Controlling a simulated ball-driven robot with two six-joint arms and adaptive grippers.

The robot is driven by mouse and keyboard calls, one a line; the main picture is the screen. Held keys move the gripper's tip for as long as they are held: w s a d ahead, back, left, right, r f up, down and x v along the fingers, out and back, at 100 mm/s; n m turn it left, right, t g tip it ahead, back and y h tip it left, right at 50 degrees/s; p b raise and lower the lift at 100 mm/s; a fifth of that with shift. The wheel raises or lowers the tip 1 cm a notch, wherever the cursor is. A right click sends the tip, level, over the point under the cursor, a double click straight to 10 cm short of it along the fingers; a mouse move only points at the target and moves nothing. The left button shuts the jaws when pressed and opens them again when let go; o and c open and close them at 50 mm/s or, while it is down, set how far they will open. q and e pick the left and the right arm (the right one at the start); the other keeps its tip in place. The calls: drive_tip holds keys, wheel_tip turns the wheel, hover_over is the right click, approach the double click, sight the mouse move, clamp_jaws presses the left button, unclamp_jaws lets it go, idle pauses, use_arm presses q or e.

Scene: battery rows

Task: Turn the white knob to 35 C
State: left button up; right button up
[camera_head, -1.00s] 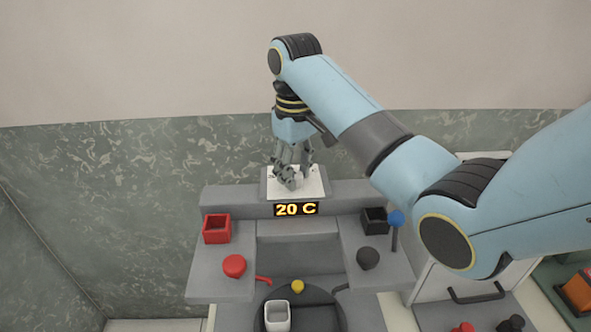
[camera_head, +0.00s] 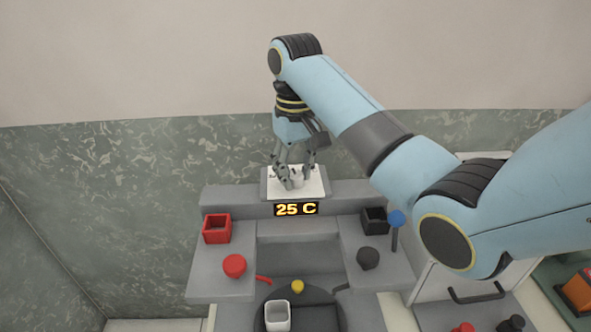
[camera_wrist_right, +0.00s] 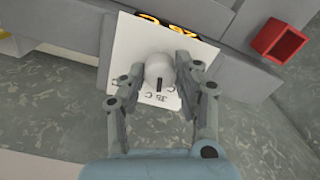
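The white knob (camera_wrist_right: 159,70) stands on a white plate (camera_wrist_right: 122,55) with dark markings, one reading 35 C, and has a dark pointer line. The plate also shows in the head view (camera_head: 318,184), on top of the grey console. The display (camera_head: 296,209) below it reads 25 C. My right gripper (camera_wrist_right: 160,74) is around the knob, one finger on each side. The fingers appear closed on it, though contact is partly hidden. My left gripper does not show.
A red box (camera_head: 217,229) and a red ball knob (camera_head: 234,265) are on the console's left. A black box (camera_head: 374,220), a blue-topped lever (camera_head: 396,219) and a dark ball knob (camera_head: 368,258) are on the right. A white cup (camera_head: 277,316) stands in front.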

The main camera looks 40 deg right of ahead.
drive_tip(key=o, duration=0.4)
drive_tip(key=shift+w, duration=0.1)
